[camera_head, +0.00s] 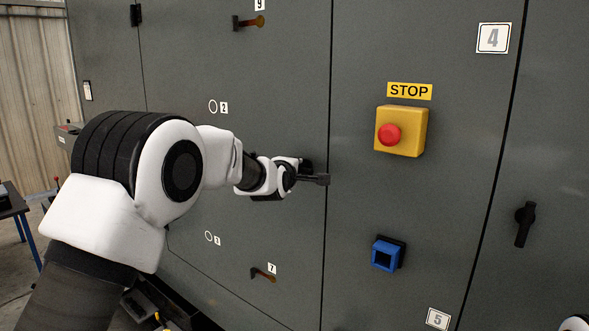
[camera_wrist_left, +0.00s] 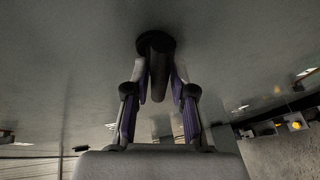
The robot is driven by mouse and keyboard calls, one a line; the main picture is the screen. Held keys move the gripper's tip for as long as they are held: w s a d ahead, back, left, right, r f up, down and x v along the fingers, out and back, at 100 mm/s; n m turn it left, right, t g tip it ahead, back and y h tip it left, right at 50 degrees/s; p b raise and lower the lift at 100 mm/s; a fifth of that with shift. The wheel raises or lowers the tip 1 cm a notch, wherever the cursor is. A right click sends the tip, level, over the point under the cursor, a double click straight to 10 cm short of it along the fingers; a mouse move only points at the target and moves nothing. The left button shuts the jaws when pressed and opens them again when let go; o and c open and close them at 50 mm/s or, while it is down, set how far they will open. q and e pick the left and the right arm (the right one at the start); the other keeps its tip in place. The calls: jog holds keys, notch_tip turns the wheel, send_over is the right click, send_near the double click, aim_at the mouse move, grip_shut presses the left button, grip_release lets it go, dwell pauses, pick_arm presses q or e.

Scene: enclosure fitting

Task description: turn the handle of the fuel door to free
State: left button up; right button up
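The dark handle (camera_wrist_left: 159,75) of the door stands out from a round dark base on the grey panel in the left wrist view. My left gripper (camera_wrist_left: 160,82) has one finger on each side of it, close against its sides, and looks shut on it. In the head view my left gripper (camera_head: 308,178) is at the grey door (camera_head: 275,110), near the seam at its right edge. The arm and gripper hide most of the handle there, so its angle is hard to tell. My right gripper is not in view.
To the right are a yellow stop box (camera_head: 412,137) with a red button, a blue square fitting (camera_head: 386,254) and another black handle (camera_head: 525,223). Small levers (camera_head: 250,22) (camera_head: 263,275) sit above and below my left gripper. A blue-legged table (camera_head: 14,205) stands at far left.

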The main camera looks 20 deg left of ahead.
pick_arm(q)
jog(key=shift+o, duration=0.4)
jog(key=shift+w, duration=0.1)
jog(key=s+r, duration=0.2)
jog(key=s, duration=0.9)
jog(key=shift+s+d, duration=0.35)
jog(key=shift+s, duration=0.05)
